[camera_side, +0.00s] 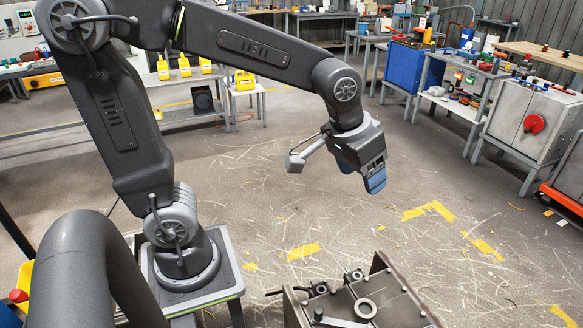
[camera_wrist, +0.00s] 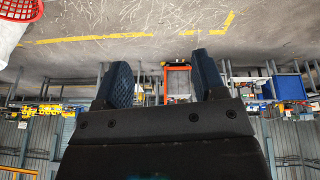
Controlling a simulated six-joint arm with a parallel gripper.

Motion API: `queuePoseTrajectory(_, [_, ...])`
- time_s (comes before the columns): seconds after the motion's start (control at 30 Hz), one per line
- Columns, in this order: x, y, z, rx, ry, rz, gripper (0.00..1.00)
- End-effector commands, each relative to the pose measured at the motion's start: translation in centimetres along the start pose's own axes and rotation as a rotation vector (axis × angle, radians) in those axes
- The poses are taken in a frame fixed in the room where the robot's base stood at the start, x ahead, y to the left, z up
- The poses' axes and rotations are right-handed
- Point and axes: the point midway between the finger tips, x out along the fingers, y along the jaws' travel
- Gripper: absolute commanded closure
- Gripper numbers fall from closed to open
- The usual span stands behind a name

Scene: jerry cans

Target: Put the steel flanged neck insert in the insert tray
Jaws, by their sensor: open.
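My gripper (camera_side: 374,184) hangs in mid-air with its blue fingers pointing down, above open floor and well above the metal fixture. In the wrist view its two blue fingers (camera_wrist: 160,78) are spread apart with nothing between them. A pale metal ring (camera_side: 365,308) lies on the top plate of a steel fixture (camera_side: 340,306) at the bottom edge of the side view. I cannot tell whether this ring is the flanged neck insert or part of the fixture. I cannot make out an insert tray in either view.
The fixture has a raised brown side plate (camera_side: 400,287) and small clamps (camera_side: 354,276). A thick grey pipe (camera_side: 84,270) stands at the lower left. Yellow cans (camera_side: 184,67) stand on a back bench. A red basket (camera_wrist: 17,9) shows in the wrist view. The floor between is open.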

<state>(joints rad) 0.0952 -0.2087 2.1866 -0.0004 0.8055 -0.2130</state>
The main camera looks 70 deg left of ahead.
Motion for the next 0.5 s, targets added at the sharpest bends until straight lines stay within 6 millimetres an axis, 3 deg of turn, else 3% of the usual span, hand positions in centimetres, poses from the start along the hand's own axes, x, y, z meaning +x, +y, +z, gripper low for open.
queuePoseTrajectory(0.1, [-3.1, -1.8, 3.4, 0.040, 0.056, -0.004, 0.36])
queuePoseTrajectory(0.2, [-4.5, -2.8, 6.0, 0.073, 0.089, -0.011, 0.36])
queuePoseTrajectory(0.33, [-5.3, -3.7, 8.5, 0.105, 0.120, -0.019, 0.36])
queuePoseTrajectory(0.5, [-5.6, -4.2, 9.9, 0.126, 0.136, -0.025, 0.36])
